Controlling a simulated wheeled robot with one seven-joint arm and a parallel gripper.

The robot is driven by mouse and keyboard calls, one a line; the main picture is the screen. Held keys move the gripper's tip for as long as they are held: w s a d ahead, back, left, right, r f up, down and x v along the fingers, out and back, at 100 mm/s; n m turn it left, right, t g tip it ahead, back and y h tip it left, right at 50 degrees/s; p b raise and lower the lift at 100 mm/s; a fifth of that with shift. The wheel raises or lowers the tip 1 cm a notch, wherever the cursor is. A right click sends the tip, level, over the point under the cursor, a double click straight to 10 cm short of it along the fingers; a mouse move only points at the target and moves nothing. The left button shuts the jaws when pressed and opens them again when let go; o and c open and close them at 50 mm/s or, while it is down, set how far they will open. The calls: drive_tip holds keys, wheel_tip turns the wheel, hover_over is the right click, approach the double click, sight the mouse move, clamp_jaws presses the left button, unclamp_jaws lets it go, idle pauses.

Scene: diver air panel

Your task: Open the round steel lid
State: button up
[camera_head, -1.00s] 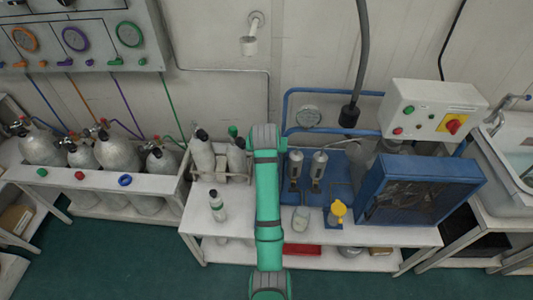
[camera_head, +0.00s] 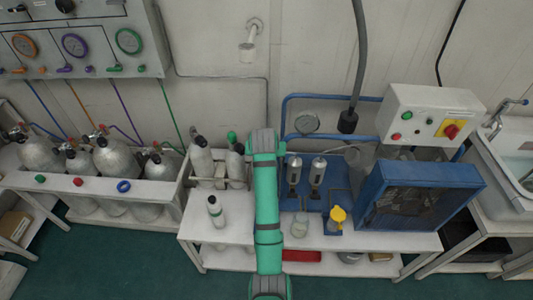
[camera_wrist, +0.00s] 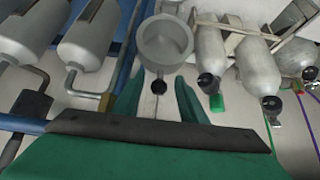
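The round steel lid (camera_wrist: 165,45) is in the wrist view at top centre, a grey disc with a raised rim. A small black knob (camera_wrist: 158,86) is at its near edge. I cannot tell from this angle whether the lid is shut. My gripper (camera_wrist: 157,97) is open and empty, its green fingers apart either side of a gap in front of the knob. The knob is in line with the gap, near the fingertips; contact cannot be told. In the head view my green arm hides the lid and the gripper.
Grey gas cylinders (camera_wrist: 248,65) stand close right in the wrist view; steel filter housings (camera_wrist: 92,35) are left. In the head view, a blue fan box (camera_head: 420,195), a yellow-topped item (camera_head: 337,214) and a small bottle (camera_head: 215,211) stand on the white bench (camera_head: 380,240).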

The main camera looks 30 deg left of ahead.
drive_tip(key=v, duration=1.1)
drive_tip(key=shift+d, duration=0.1)
drive_tip(key=shift+f, duration=0.1)
